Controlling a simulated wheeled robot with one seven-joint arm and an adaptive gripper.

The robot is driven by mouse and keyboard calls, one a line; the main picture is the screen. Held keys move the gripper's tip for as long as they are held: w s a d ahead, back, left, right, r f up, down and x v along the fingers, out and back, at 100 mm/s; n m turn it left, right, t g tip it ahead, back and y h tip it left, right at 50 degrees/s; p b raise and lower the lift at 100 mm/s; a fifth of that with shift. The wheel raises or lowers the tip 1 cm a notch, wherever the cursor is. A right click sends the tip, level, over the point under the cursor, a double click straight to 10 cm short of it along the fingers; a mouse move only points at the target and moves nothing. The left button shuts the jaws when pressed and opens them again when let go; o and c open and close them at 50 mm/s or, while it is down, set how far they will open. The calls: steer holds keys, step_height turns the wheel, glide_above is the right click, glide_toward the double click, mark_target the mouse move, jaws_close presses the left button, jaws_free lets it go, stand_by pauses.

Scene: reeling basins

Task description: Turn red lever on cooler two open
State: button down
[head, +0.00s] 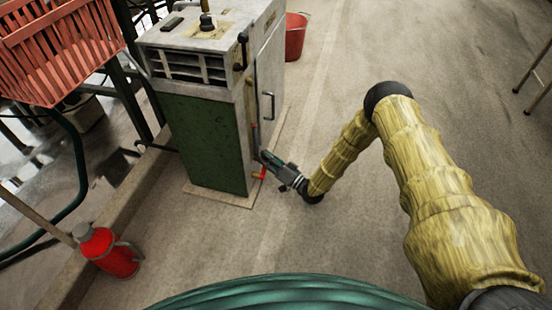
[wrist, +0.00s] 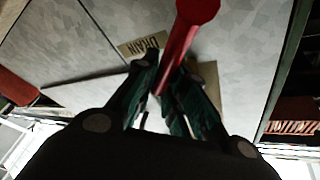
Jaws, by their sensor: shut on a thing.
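A cooler cabinet (head: 206,138) with a green side panel and a pale top stands left of centre in the head view; I see no number on it. The red lever (head: 261,174) is low at its near right corner. In the wrist view the red lever (wrist: 181,40) runs down between my fingers, its round end towards the top. My gripper (head: 268,160) is shut on the lever, and the wrist view shows its dark green fingers (wrist: 163,88) on both sides of it. The fingers partly hide the lever. A tag reading "DRAIN" (wrist: 141,44) is on the pale panel beside it.
A red flask (head: 107,252) stands on the floor at left, and a red basket (head: 55,50) hangs at upper left. A red bucket (head: 295,37) stands behind the cabinet. The concrete floor (head: 310,110) right of the cabinet is clear.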

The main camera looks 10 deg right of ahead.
steer(key=shift+s+n, duration=0.2)
steer(key=shift+n, duration=0.1)
stand_by(0.4)
steer(key=c, duration=1.5)
jaws_free()
steer(key=shift+r, duration=0.1)
steer(key=shift+o, duration=0.2)
steer(key=v, duration=0.8)
